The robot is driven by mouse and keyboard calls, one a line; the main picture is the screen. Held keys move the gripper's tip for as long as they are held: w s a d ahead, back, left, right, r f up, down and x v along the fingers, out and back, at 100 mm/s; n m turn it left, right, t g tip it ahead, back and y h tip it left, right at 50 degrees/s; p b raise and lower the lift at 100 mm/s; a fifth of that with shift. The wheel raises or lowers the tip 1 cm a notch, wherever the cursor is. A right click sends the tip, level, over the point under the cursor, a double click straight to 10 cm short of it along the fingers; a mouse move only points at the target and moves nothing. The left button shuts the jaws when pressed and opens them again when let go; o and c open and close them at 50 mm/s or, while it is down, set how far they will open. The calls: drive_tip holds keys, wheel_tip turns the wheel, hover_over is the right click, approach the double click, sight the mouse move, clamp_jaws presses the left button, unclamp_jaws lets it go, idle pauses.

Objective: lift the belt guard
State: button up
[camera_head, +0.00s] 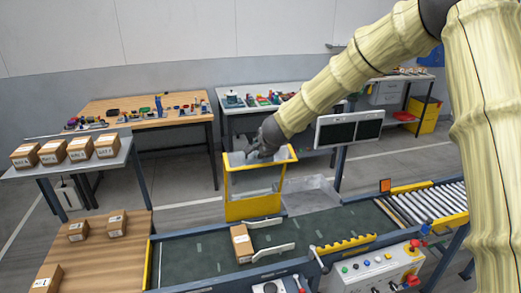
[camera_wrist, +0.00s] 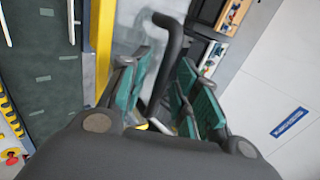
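The belt guard (camera_head: 253,208), a yellow frame with a clear panel, stands upright at the far side of the dark green conveyor belt (camera_head: 200,258). My gripper (camera_head: 258,152) is at the guard's top edge. In the wrist view, the guard's dark bar handle (camera_wrist: 173,45) runs between the two teal-padded fingers of my gripper (camera_wrist: 168,92). The fingers are apart, with gaps visible beside the handle. The guard's yellow edge (camera_wrist: 103,40) shows left of the fingers. The lower end of the handle is partly hidden by my gripper.
A carton (camera_head: 241,243) lies on the belt beside a white diverter arm (camera_head: 273,252). A roller section (camera_head: 428,203) and a control box (camera_head: 375,272) are at the right. A dark monitor (camera_head: 349,130) stands right of the guard. Workbenches with small items stand behind.

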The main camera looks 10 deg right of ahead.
drive_tip(key=v, duration=1.2)
drive_tip(key=shift+c, duration=0.2)
